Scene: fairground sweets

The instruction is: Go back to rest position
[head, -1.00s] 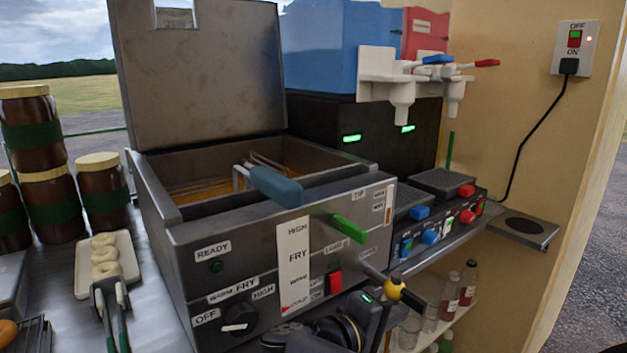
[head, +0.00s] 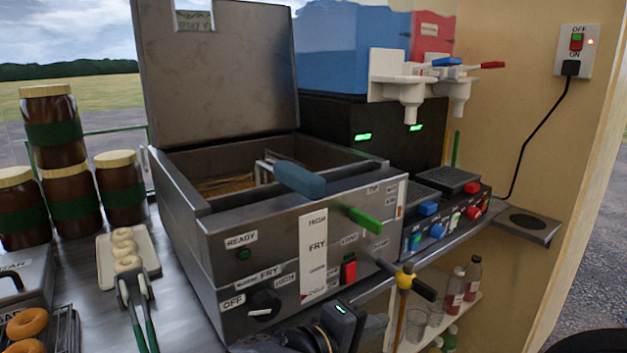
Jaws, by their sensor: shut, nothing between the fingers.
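My gripper (head: 372,328) is a dark shape low in the head view, in front of the fryer (head: 215,220). A dark block with a small green light shows beside it. It is shut and empty; its fingertips are hard to make out against the dark parts. It is below the fryer's red switch and left of the lever with a yellow joint and black grip (head: 405,276). The bottom edge of the view cuts off part of my arm.
The fryer's lid stands open, with a blue-grey basket handle (head: 300,179) and a green lever (head: 365,220). Tongs (head: 138,312) lie against pale rings on a tray (head: 153,260). Jars (head: 122,193) stand left. Bottles (head: 473,278) and glasses stand on a low shelf right.

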